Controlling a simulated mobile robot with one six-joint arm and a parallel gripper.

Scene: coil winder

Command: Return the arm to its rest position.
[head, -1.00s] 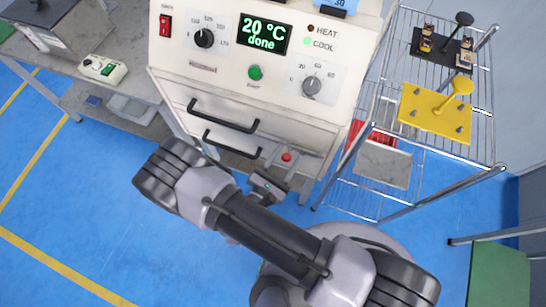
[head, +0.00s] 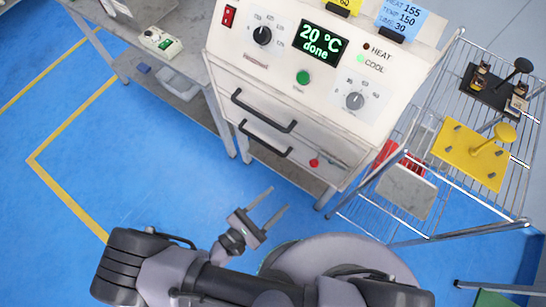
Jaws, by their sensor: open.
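My gripper (head: 268,206) is in the lower middle of the head view. Its two thin fingers are apart with nothing between them, and they point up and to the right. My arm is folded low across the bottom of the view, over my round base. The gripper is in front of and below the white machine (head: 290,120), apart from it. Blue floor shows behind the fingers.
The machine's display (head: 324,42) reads 20 °C done, and the COOL light is green. A wire rack (head: 455,215) at right holds a yellow plate (head: 455,155) and a black plate (head: 490,95). A grey bench (head: 185,95) stands at left. Open blue floor lies at left.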

